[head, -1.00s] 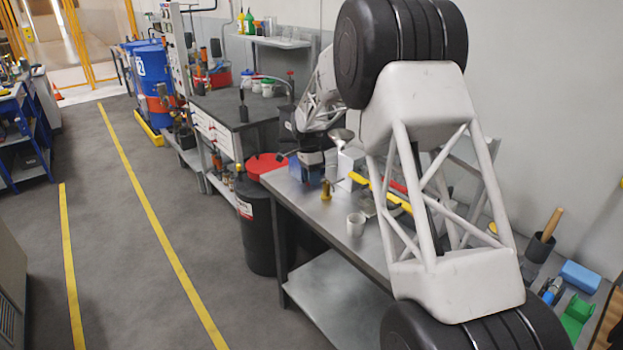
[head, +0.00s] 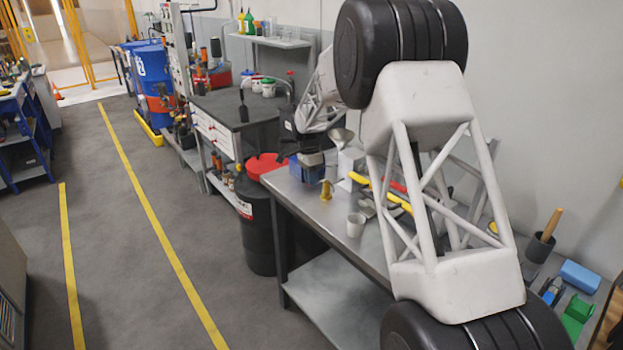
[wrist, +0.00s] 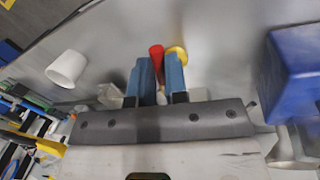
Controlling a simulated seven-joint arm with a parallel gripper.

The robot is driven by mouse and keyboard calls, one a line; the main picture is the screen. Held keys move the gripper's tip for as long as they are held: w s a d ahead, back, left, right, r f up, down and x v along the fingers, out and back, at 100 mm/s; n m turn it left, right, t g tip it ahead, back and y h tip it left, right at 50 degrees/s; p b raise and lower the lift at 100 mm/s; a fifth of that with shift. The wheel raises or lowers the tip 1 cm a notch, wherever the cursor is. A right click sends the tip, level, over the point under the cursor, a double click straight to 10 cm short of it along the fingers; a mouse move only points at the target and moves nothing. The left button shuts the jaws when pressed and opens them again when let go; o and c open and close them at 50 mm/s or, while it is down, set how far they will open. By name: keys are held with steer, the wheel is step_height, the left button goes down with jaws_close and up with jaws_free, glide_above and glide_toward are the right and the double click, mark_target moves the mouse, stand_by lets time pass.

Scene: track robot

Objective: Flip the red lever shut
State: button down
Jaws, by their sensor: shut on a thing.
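The red lever (wrist: 157,58) shows in the wrist view between the tips of my gripper's two blue fingers. My gripper (wrist: 160,72) is shut on it. A yellow rounded part (wrist: 177,54) sits just behind and right of the lever, by the right fingertip. In the head view, a small brass-coloured fitting (head: 326,190) stands on the metal bench, close to the dark end of my arm. The lever's base is hidden by the fingers, and I cannot make out the lever in the head view.
A white cup (wrist: 67,68) stands left of the gripper in the wrist view. A blue box (wrist: 297,72) is close on the right. Yellow- and red-handled tools lie on the metal bench (head: 285,188) in the head view. A black drum with a red lid (head: 266,165) stands beside it.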

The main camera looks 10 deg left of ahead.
steer(key=shift+s+d+n, duration=0.25)
steer(key=shift+s+n, duration=0.05)
steer(key=shift+n, duration=0.45)
steer(key=shift+s+d+n, duration=0.2)
steer(key=shift+s+n, duration=0.05)
steer(key=shift+n, duration=0.5)
steer(key=c, duration=1.1)
jaws_free()
steer(key=shift+w+a+r, duration=0.15)
steer(key=shift+a+r, duration=0.05)
steer(key=shift+r, duration=1.1)
steer(key=shift+w+a+r, duration=0.15)
steer(key=shift+w+r, duration=0.05)
steer(key=shift+r, duration=1.05)
steer(key=shift+w+a+r, duration=0.15)
steer(key=shift+a+r, duration=0.05)
steer(key=shift+r, duration=1.1)
